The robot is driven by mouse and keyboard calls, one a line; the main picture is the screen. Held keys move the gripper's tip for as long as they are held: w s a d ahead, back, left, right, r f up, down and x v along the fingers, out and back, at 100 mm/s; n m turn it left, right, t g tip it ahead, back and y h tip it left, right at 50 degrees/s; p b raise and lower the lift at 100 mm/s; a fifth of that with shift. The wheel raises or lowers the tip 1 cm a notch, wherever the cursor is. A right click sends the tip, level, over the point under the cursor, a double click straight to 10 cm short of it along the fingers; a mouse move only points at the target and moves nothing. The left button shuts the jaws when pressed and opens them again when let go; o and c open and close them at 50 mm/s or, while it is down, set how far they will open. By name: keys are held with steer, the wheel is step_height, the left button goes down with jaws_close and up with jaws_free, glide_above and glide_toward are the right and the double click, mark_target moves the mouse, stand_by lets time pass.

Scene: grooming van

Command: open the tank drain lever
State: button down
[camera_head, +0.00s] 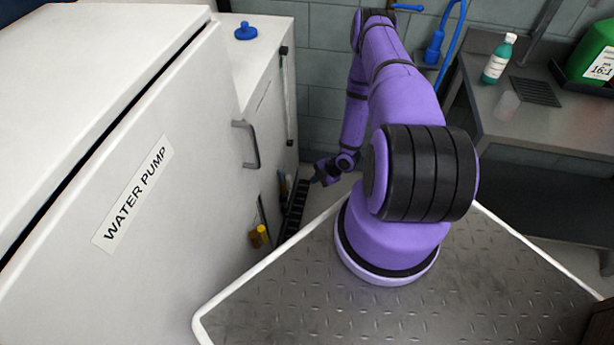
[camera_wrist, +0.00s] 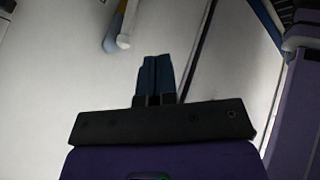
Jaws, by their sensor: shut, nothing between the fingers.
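My gripper (camera_head: 322,173) is low beside the right end of the white cabinet (camera_head: 262,110) in the head view, small and partly in shade. In the wrist view its dark blue fingers (camera_wrist: 154,72) are together with nothing between them. A rod-like part (camera_wrist: 122,32), grey-blue with a pale rounded end, shows above and left of the fingertips, apart from them. I cannot tell whether it is the tank drain lever. No lever labelled as the tank drain is readable in either view. Small yellow parts (camera_head: 263,235) sit low in the cabinet's front opening.
The white unit labelled WATER PUMP (camera_head: 138,195) fills the left. A cabinet handle (camera_head: 246,144) sticks out near my arm. A blue knob (camera_head: 245,31) is on the cabinet top. A counter (camera_head: 505,125) with a bottle (camera_head: 498,60) stands right. A black slatted strip (camera_head: 295,207) lies by the cabinet.

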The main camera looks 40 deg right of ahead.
steer(key=w+a+f, duration=0.3)
steer(key=w+f, duration=0.4)
steer(key=w, duration=0.1)
steer(key=shift+a+f, duration=0.25)
steer(key=shift+a, duration=0.15)
stand_by(0.3)
